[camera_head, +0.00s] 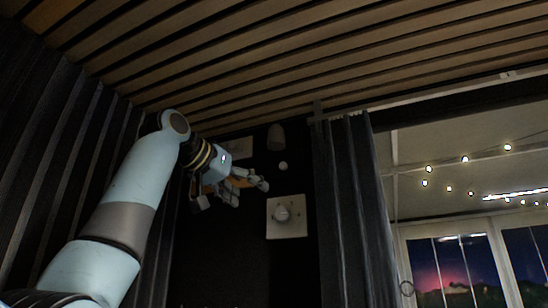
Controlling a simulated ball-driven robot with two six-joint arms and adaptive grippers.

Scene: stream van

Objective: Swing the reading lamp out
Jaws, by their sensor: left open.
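The reading lamp appears to be the small dark grey shade (276,137) high on the dark wall, just below the slatted ceiling. A small pale ball, perhaps its bulb or knob, shows just below it. A pale plate, partly hidden behind my arm, is on the wall to the left of the shade; I cannot tell if it belongs to the lamp. My left gripper (252,184) is raised at the wall, open and empty, below and left of the shade. It looks apart from the lamp, though depth is hard to judge. My right gripper is out of view.
A white square plate with a round knob (287,216) is on the wall below the lamp. A dark curtain (352,210) hangs to the right, and dark curtain folds (60,140) line the left. The slatted ceiling (300,60) is close above. Windows and string lights are farther right.

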